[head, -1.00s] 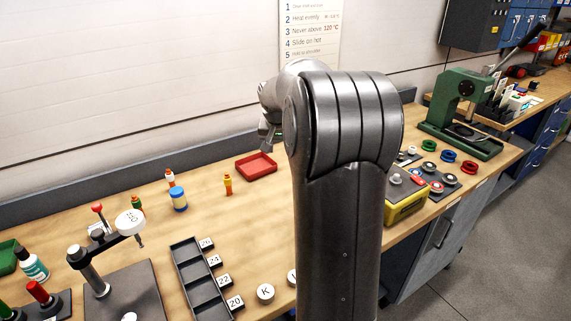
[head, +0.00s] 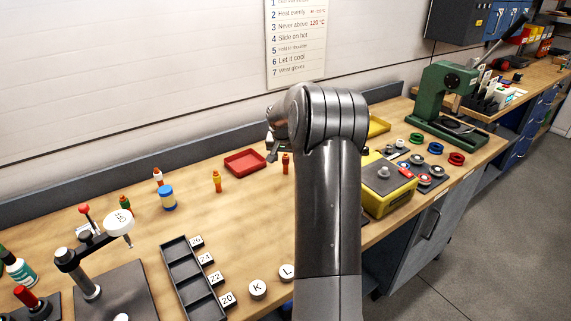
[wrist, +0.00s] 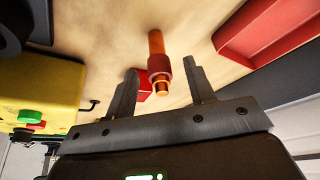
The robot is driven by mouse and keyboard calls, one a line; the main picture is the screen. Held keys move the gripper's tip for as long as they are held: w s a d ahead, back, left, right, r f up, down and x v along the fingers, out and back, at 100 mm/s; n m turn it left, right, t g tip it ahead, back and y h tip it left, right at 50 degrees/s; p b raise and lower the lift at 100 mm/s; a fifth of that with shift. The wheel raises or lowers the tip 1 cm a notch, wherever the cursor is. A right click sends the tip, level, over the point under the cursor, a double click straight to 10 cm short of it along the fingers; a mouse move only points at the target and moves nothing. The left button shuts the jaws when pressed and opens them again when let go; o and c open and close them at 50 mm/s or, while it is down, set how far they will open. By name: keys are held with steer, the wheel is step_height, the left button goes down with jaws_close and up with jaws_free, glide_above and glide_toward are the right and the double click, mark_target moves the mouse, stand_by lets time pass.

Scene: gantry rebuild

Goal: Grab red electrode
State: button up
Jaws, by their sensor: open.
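The red electrode (head: 285,164), with a dark red collar and orange body, stands upright on the bench just right of the red tray in the head view. In the wrist view the electrode (wrist: 158,62) appears between the two fingers of my gripper (wrist: 160,88). The fingers are open, with a gap on each side of it. I cannot tell how deep it sits between them. In the head view my gripper (head: 272,150) is mostly hidden behind my arm, close beside the electrode.
A red tray (head: 245,171) lies just left of the electrode. A yellow electrode (head: 217,182), a white-topped one (head: 158,177) and a green-topped one (head: 126,204) stand further left, near a blue jar (head: 167,198). A yellow box (head: 388,199) stands to the right.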

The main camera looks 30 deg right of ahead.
mark_target(285, 156)
steer(key=x, duration=0.3)
steer(key=shift+w, duration=0.15)
jaws_close()
stand_by(0.4)
